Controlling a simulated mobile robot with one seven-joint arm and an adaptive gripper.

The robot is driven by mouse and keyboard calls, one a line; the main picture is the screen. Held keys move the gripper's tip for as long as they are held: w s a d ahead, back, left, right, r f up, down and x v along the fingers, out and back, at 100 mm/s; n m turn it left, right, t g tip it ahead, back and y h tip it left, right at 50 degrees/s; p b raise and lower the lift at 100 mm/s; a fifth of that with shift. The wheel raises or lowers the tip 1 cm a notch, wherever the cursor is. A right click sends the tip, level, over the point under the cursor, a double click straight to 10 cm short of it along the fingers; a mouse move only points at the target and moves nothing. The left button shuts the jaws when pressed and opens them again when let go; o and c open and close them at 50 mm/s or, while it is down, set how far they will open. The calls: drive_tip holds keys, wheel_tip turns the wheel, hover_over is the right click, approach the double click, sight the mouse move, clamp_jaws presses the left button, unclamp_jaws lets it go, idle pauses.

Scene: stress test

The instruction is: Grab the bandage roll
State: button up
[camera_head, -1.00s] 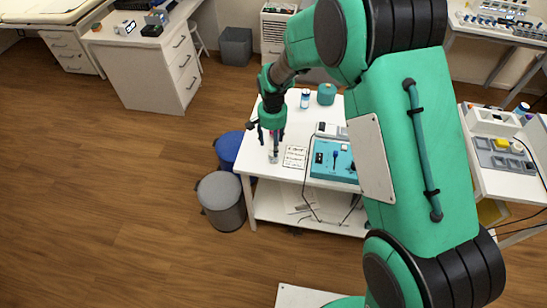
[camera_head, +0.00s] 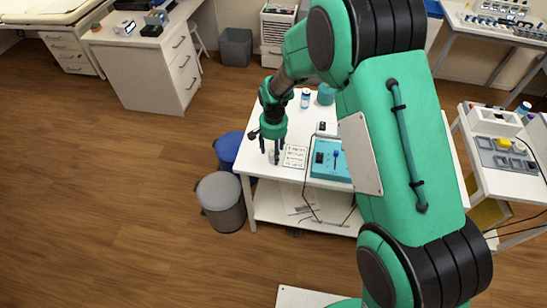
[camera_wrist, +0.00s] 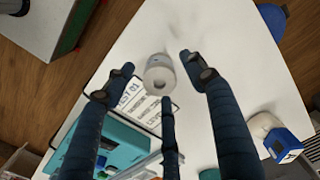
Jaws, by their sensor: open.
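A white bandage roll (camera_wrist: 160,78) with a round hole in its end stands on the white table (camera_wrist: 215,30), beside a printed card (camera_wrist: 130,98). In the wrist view my gripper (camera_wrist: 163,88) is open, with its three dark fingers spread around the roll. A gap shows between the roll and each finger. In the head view my gripper (camera_head: 272,152) points down over the table's near left corner. The roll (camera_head: 273,158) shows there only as a small pale shape, partly hidden by the fingers.
A teal device (camera_head: 328,160) with a cable lies right of the card. A small bottle (camera_head: 305,98) and a teal container (camera_head: 326,94) stand at the table's back. A blue bin (camera_head: 228,148) and a grey bin (camera_head: 220,198) stand left of the table.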

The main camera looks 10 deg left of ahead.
drive_tip(key=shift+f, duration=0.45)
drive_tip(key=c, duration=1.1)
